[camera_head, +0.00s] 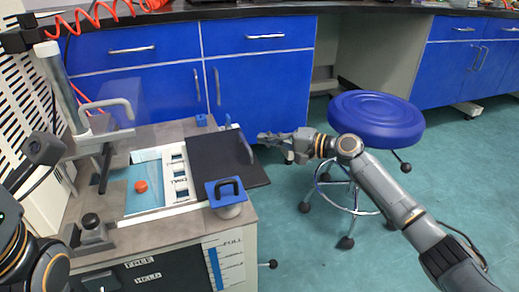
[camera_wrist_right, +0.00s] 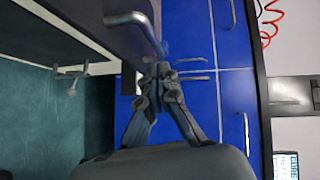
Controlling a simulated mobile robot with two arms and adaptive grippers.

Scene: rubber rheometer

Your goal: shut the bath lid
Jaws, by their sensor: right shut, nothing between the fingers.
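The bath (camera_head: 147,175) is a basin with pale blue water in the bench top at left, with an orange round float (camera_head: 141,186) in it. A flat black panel, apparently the bath lid (camera_head: 225,165), lies to the right of the water, leaving the bath uncovered. It reaches past the bench's right edge. My right gripper (camera_head: 262,136) is shut and empty, its tips just beyond the panel's right edge; contact cannot be told. In the right wrist view its fingertips (camera_wrist_right: 163,70) meet near a grey edge. My left gripper is not in view; only part of that arm shows at lower left.
A blue stool (camera_head: 376,118) stands right of my right gripper, behind my forearm. A blue-topped container with a black handle (camera_head: 228,193) sits at the bench's front right corner. Blue cabinets (camera_head: 140,75) line the back. Open floor lies at right.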

